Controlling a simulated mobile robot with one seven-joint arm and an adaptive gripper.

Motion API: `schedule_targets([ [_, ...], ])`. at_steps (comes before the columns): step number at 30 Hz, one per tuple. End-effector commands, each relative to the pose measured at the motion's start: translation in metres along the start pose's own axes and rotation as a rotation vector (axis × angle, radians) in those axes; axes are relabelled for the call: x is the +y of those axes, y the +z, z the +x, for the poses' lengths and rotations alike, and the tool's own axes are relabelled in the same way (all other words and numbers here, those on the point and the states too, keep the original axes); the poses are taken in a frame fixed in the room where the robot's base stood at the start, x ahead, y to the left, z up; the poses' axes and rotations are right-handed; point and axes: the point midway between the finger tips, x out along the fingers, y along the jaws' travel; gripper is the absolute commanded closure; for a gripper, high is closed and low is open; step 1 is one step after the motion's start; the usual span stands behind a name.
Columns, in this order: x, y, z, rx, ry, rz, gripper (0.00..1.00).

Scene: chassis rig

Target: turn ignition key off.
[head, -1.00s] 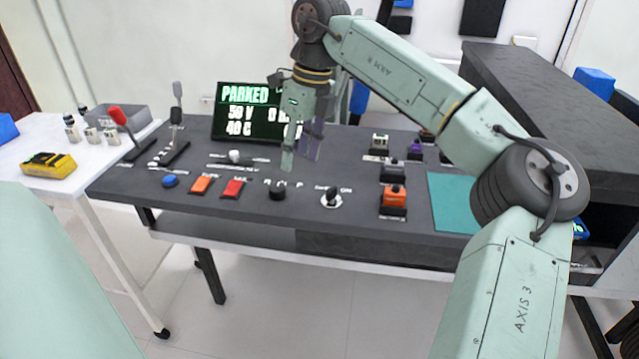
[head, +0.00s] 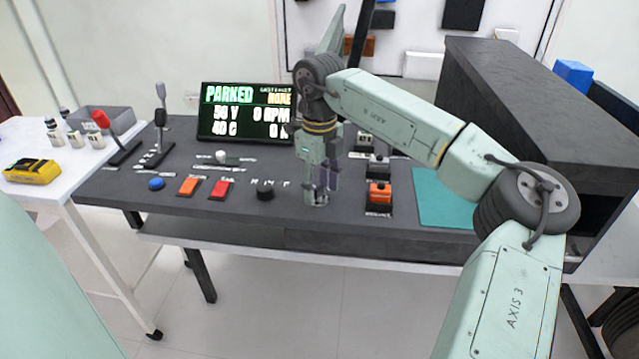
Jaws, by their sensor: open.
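My gripper (head: 316,197) points straight down at the front part of the dark console (head: 240,232), between a black rotary knob and an orange switch. Its fingers are open and their tips are low, close to the console top. The ignition key is not clearly visible; the fingers cover the spot where it sits. I cannot tell whether the fingers touch the key or which way it is turned. The display (head: 243,113) reads PARKED.
A black rotary knob (head: 265,190), a red button (head: 221,189) and an orange button (head: 188,187) are left of my gripper. An orange switch (head: 380,193) stands close on the right. Levers (head: 161,115) rise at the left. A teal mat (head: 445,205) lies clear at the right.

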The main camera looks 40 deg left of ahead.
Motion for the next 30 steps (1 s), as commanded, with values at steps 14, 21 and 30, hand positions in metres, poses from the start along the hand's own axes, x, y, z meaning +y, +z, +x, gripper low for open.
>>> schedule_targets([
  [14, 0.0, 0.0, 0.0009, 0.0, 0.0, 0.0, 0.68],
  [21, 0.0, 0.0, 0.0008, 0.0, 0.001, 0.0, 0.84],
  [30, 0.0001, 0.0, 0.0008, 0.0, 0.001, -0.001, 1.0],
])
